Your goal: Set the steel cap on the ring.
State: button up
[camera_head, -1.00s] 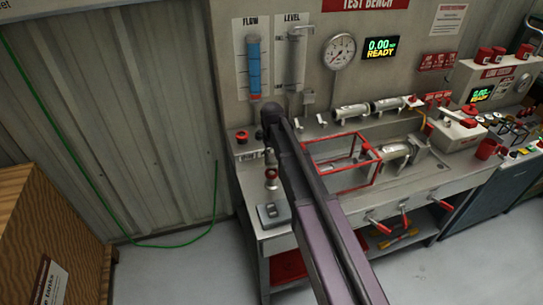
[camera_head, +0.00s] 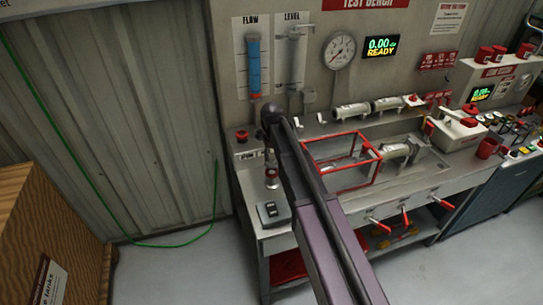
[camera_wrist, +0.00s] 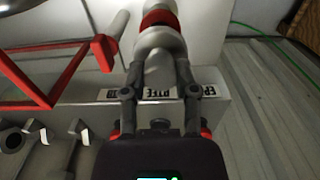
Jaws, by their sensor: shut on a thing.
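My gripper (camera_wrist: 160,72) is shut on a smooth grey steel piece (camera_wrist: 160,44), which looks like the steel cap. Its two fingers press on it from either side. A red band (camera_wrist: 160,18), which looks like the ring, shows just beyond the cap, with pale metal past it. I cannot tell whether cap and band touch. In the head view a red band (camera_head: 271,173) on a small upright fitting stands at the bench's left end, beside my arm.
A label strip (camera_wrist: 160,92) lies along a ledge behind the fingers. A red frame (camera_head: 376,152) stands on the bench right of my arm; it also shows in the wrist view (camera_wrist: 103,52). A small grey box (camera_head: 273,212) sits at the bench's front left corner.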

aim_at(272, 163)
jog(key=shift+f+b, duration=1.9)
dwell(1.4)
jog(key=o, duration=1)
jog(key=o, duration=0.3)
jog(key=shift+o, duration=0.2)
jog(key=shift+r+p, duration=1.65)
dwell(0.4)
jog(key=shift+r+p, duration=2.9)
